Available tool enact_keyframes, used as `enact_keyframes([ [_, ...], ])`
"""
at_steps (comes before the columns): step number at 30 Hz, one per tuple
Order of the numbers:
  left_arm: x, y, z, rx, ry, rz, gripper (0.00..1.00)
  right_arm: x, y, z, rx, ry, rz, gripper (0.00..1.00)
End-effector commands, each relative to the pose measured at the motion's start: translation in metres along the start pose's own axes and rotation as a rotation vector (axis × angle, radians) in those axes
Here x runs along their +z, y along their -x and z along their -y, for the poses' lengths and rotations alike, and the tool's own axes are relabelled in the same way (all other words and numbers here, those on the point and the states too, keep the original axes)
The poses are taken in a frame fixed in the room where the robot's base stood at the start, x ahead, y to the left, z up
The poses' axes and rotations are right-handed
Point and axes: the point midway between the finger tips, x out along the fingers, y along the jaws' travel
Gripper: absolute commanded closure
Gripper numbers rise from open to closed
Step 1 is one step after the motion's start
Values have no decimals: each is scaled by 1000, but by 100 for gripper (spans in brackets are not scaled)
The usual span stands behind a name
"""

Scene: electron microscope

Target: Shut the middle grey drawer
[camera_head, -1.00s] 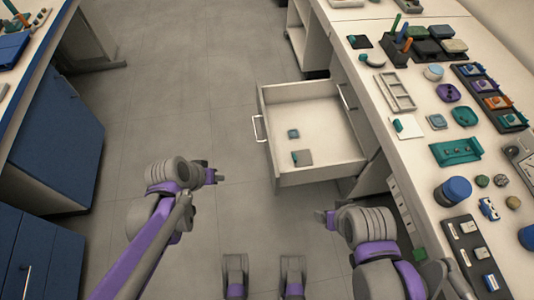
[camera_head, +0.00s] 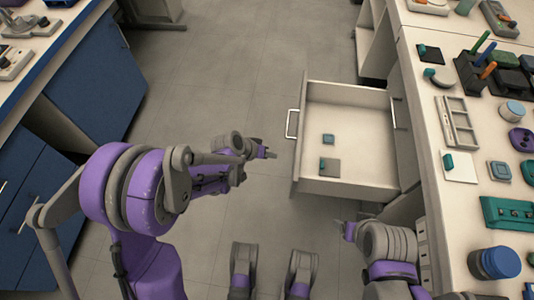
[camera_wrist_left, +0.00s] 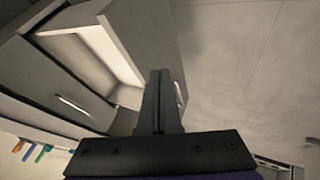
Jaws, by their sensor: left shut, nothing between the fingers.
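The grey drawer (camera_head: 346,186) stands pulled out from the bench on the right in the head view. Its front panel and bar handle (camera_head: 291,124) face left. Inside lie a small blue block (camera_head: 328,139) and a grey square piece with a teal part (camera_head: 329,166). My left gripper (camera_head: 270,154) is shut and empty, just left of the drawer front, apart from it in that view. In the left wrist view its closed fingers (camera_wrist_left: 160,98) overlap the drawer (camera_wrist_left: 122,45). My right gripper (camera_head: 341,226) is below the drawer in the picture; its fingertips are too small to judge.
The bench top (camera_head: 437,185) on the right carries trays, a blue-lidded jar (camera_head: 495,262) and a pen holder (camera_head: 476,72). Blue cabinets (camera_head: 95,80) stand on the left. Floor (camera_head: 240,85) is clear between them. A closed drawer's handle shows in the wrist view (camera_wrist_left: 72,105).

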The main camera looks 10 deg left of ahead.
Motion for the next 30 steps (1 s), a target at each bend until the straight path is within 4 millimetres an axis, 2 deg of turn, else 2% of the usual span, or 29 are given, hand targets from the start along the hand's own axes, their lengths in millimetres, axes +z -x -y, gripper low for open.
enact_keyframes([
  [1, 1, -15, 0, 1, -3, 3, 100, 2, -6, 0, 0, 0, 2, 25],
  [6, 1, -49, 0, 1, -2, 1, 100, 4, -16, 0, 0, 0, 5, 25],
  [9, 1, -53, -18, 2, -4, 2, 100, 4, -17, 0, 0, 0, 5, 25],
  [15, 0, -61, -33, -1, -2, 1, 100, 5, -20, 0, 0, 0, 5, 25],
  [30, 0, -62, -38, 0, -1, 0, 100, 5, -20, 0, 0, 0, 5, 25],
])
